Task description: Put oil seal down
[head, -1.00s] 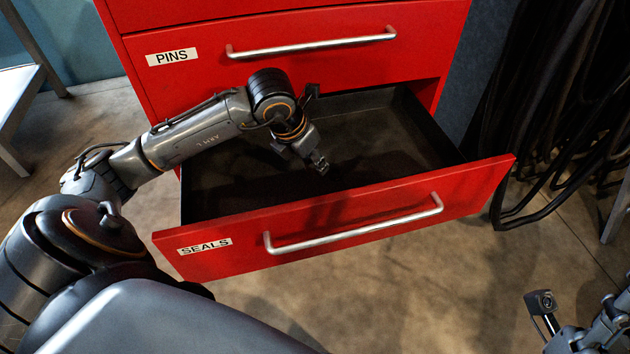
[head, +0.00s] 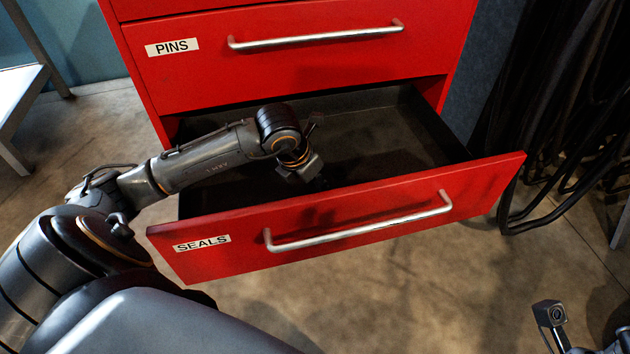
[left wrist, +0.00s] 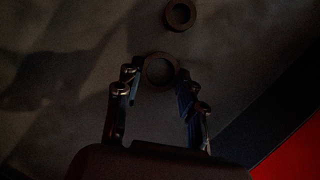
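The oil seal (left wrist: 147,81), a dark ring, sits between the two fingertips of my left gripper (left wrist: 160,84) in the left wrist view. The fingers look closed against its sides, though the light is dim. In the head view my left gripper (head: 314,182) reaches down into the open drawer labelled SEALS (head: 345,222); its fingertips are in shadow and the seal cannot be made out there. The seal is at or close above the dark drawer floor (head: 390,150).
A second dark ring (left wrist: 180,15) lies on the drawer floor, a little apart from the seal. The red drawer front shows at the lower right of the wrist view. The closed PINS drawer (head: 290,65) is above. Black hoses (head: 550,120) hang at the right.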

